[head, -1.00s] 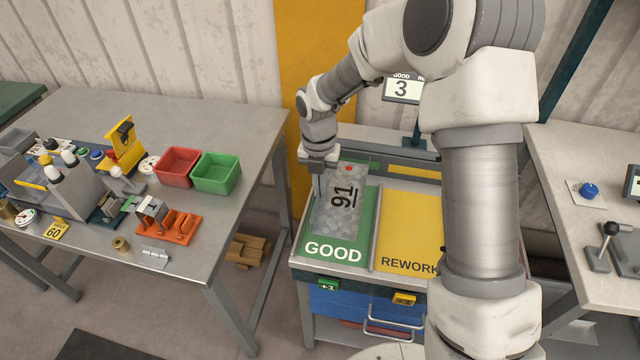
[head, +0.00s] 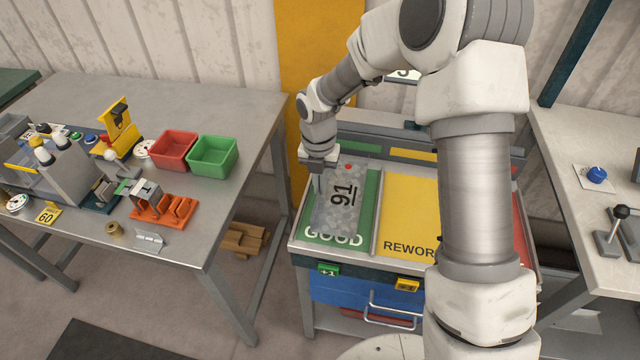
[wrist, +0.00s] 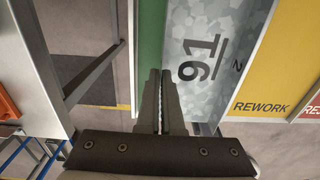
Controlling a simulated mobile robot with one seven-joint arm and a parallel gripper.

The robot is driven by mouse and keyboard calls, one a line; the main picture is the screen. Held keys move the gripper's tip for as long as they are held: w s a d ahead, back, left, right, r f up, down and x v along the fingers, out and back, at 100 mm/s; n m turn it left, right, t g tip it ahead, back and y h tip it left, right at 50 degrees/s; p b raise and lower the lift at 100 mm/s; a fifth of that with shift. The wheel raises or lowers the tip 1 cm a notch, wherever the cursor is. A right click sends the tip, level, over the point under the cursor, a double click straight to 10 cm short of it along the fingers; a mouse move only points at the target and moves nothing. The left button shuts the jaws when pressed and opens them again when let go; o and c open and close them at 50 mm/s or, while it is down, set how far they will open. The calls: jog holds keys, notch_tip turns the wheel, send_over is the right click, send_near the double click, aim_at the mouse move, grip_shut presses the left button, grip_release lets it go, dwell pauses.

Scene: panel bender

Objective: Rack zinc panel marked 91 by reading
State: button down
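The zinc panel (head: 338,208), grey and mottled, has 91 underlined in black and a red dot at its far end. It is over the green GOOD bay (head: 313,238) and covers the tops of the GOOD letters. My gripper (head: 319,190) points down at the panel's left edge. In the wrist view, its fingers (wrist: 162,100) are nearly together, with the panel's left edge (wrist: 215,60) running between them. I cannot tell whether the panel touches the bay floor.
The yellow REWORK bay (head: 406,215) is right of GOOD, with a red bay (head: 519,232) beyond. The left table (head: 85,95) carries red (head: 173,151) and green bins (head: 213,157) and fixtures. My arm hides part of the rack and most of the count display (head: 402,75).

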jog(key=shift+f+b, duration=0.85)
jog(key=shift+f, duration=0.55)
dwell(0.4)
jog(key=c, duration=1)
grip_release()
notch_tip(320, 180, up, 18)
jog(key=p, duration=0.2)
jog(key=shift+a+f, duration=0.2)
jog(key=shift+f, duration=0.05)
